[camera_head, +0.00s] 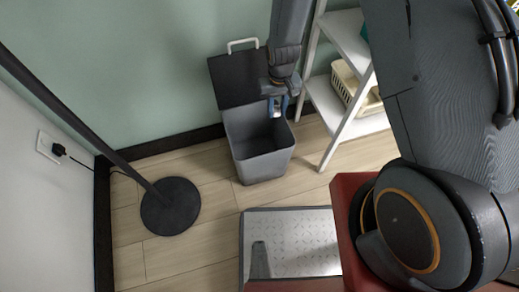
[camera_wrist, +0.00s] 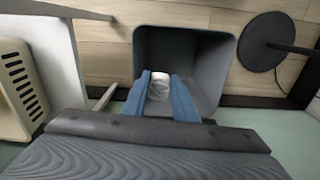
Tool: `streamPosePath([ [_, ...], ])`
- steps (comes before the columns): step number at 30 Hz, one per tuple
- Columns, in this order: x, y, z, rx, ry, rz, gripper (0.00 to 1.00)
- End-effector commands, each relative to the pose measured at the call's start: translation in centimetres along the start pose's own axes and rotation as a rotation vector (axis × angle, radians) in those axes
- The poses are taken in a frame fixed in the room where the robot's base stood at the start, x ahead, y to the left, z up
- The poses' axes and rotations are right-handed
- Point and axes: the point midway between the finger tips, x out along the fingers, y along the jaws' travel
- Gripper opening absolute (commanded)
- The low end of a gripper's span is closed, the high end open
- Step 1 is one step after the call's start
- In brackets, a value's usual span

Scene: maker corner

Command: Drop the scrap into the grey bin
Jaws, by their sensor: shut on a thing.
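The grey bin (camera_head: 262,160) stands on the floor against the wall, its dark lid (camera_head: 238,80) raised and leaning back. In the wrist view the bin (camera_wrist: 212,62) shows its open mouth, and the inside that I see looks empty. My gripper (camera_head: 277,108) is over the bin's mouth, near its back edge. In the wrist view its blue fingers (camera_wrist: 159,92) are shut on a whitish piece of scrap (camera_wrist: 159,86). The scrap shows against the bin's opening. The head view shows only a little of the scrap between the fingers.
A white shelf (camera_head: 345,40) with a cream basket (camera_head: 352,88) stands right of the bin. A black lamp base (camera_head: 171,205) is on the floor at left. A grey metal-topped surface (camera_head: 300,235) lies in front. Floor between is clear.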

Motion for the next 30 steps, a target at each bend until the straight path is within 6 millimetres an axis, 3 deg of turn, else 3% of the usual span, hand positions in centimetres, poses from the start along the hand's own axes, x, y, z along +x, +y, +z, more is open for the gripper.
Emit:
streamPosePath([
  [1,1.6,-0.6,-0.8,-0.012,0.002,0.0,0.05],
  [9,5.1,-3.1,-2.8,-0.057,0.001,0.0,0.05],
  [23,7.0,-4.3,-3.4,-0.077,0.0,0.0,0.05],
  [30,9.3,-4.3,-3.4,-0.077,-0.001,0.0,0.05],
])
